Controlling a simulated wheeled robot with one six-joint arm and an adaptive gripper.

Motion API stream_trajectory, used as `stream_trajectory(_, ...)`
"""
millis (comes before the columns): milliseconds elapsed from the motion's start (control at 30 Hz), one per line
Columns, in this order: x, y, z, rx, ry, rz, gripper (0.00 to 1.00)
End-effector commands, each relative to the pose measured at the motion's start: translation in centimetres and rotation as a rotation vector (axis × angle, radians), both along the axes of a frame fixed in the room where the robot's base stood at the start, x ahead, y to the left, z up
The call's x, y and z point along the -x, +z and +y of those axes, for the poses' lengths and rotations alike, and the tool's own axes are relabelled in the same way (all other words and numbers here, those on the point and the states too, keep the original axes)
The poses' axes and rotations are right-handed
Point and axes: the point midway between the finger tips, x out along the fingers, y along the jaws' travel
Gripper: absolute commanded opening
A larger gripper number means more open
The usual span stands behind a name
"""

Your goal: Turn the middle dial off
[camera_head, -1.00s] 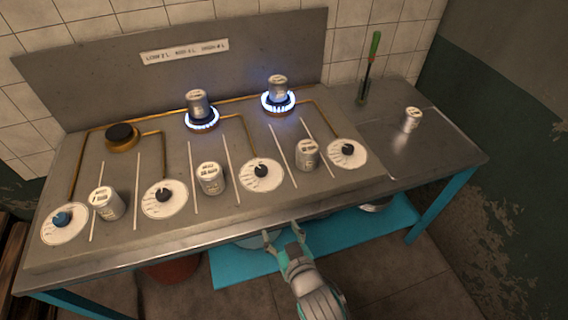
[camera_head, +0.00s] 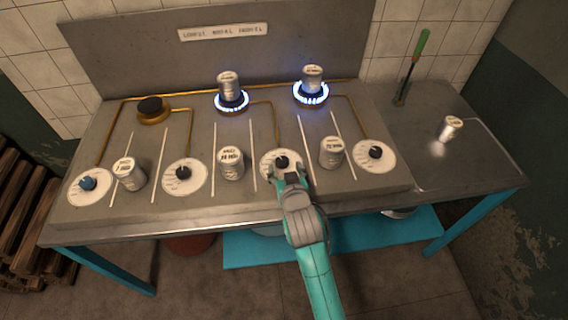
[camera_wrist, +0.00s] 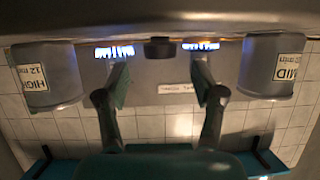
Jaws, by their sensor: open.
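That burner is lit with blue flame and bears a metal can. My gripper (camera_head: 286,172) is at this dial, its open fingers near the knob and covering part of the disc. Contact cannot be told. In the wrist view, which appears upside down, my open gripper (camera_wrist: 160,78) has a finger either side of a short dark round part, probably the knob (camera_wrist: 158,47).
Labelled cans stand either side of the dial: left can (camera_head: 231,163), right can (camera_head: 332,152). The right burner (camera_head: 311,94) is lit; the left burner (camera_head: 153,110) shows no flame.

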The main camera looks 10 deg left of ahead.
Motion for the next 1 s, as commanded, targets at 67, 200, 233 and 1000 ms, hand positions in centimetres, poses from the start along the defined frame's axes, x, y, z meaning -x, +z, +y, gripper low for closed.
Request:
stream_trajectory(67, -1.1, -0.4, 0.3, 0.0, 0.0, 0.0, 0.68)
stream_trajectory(200, -2.4, -1.0, 0.8, 0.0, 0.0, 0.0, 0.68)
stream_trajectory(233, -2.6, -1.1, 0.8, -0.001, 0.0, 0.0, 0.68)
stream_trajectory(1000, -3.1, -1.4, 1.0, 0.0, -0.002, 0.0, 0.08)
